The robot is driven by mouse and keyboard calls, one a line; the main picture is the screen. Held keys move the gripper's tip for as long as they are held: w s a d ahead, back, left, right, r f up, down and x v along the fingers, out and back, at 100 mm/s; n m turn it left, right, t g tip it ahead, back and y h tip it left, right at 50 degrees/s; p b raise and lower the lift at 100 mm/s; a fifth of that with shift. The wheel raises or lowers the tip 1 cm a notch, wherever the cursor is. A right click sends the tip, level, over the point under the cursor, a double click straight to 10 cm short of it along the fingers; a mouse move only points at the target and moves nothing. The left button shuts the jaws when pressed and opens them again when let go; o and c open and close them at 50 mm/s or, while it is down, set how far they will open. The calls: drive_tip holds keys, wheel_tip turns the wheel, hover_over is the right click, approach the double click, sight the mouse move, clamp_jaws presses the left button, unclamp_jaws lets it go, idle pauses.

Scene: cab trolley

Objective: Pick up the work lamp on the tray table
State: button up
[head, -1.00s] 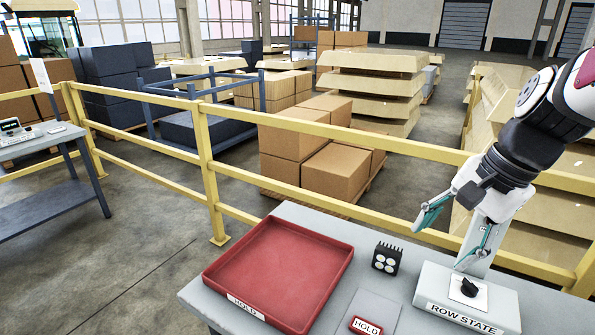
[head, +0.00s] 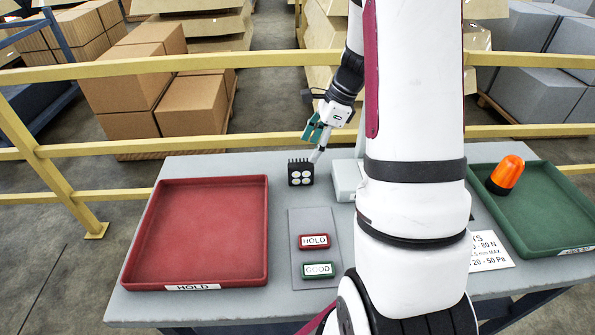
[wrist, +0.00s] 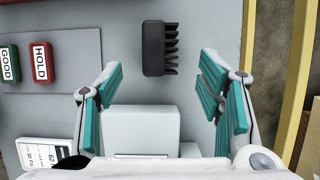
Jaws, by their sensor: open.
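The work lamp (head: 300,173) is a small black block with fins along its top edge and several round pale lenses on its face. It stands on the grey table, right of the red tray. In the wrist view, the lamp (wrist: 153,49) shows from above, with its fins pointing right. My gripper (head: 317,133) is open and empty, close behind and slightly right of the lamp in the head view. In the wrist view, the teal fingers of my gripper (wrist: 160,76) are spread wide, with the lamp ahead of the gap between them, apart from both.
The red HOLD tray (head: 258,225) is left of the lamp. A panel with HOLD (head: 314,241) and GOOD (head: 318,270) plates lies in front. A pale box (head: 346,180) stands right, partly hidden by my arm. The green tray (head: 535,240) holds an orange beacon (head: 506,174). A yellow rail (head: 230,142) runs behind.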

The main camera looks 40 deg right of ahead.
sight(303, 162)
drive_tip(key=x, duration=0.8)
drive_tip(key=shift+a+f, duration=0.1)
drive_tip(key=shift+f, duration=0.15)
drive_tip(key=shift+w, duration=0.1)
clamp_jaws()
